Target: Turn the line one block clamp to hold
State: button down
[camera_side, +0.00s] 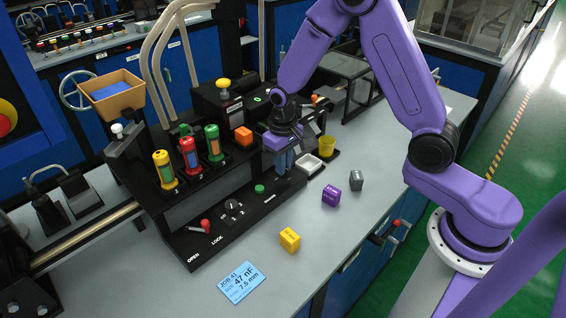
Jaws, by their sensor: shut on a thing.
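My gripper (284,166) points down at the right end of the black fixture (222,232). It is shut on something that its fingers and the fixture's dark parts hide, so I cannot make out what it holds. A red-knobbed lever (205,226) stands at the fixture's front left, between the words OPEN and LOCK. A black dial (233,208) with numbers and a green button (259,188) sit to its right. No clamp marked "hold" can be read at this size.
Yellow (164,170), red (189,155) and green (214,143) cylinders and an orange block (243,136) stand behind. Yellow (290,239), purple (331,195) and grey (356,180) blocks and a blue card (240,282) lie in front.

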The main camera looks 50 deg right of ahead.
jog(key=c, duration=1.2)
grip_release()
jog(key=shift+o, duration=0.2)
jog(key=shift+r, duration=0.1)
notch_tip(320, 180, up, 17)
jog(key=shift+r, duration=0.15)
jog(key=s+f+n, duration=0.3)
jog(key=s+n, duration=0.9)
jog(key=s, duration=1.6)
jog(key=shift+s+a, duration=0.15)
jog(key=shift+s, duration=0.2)
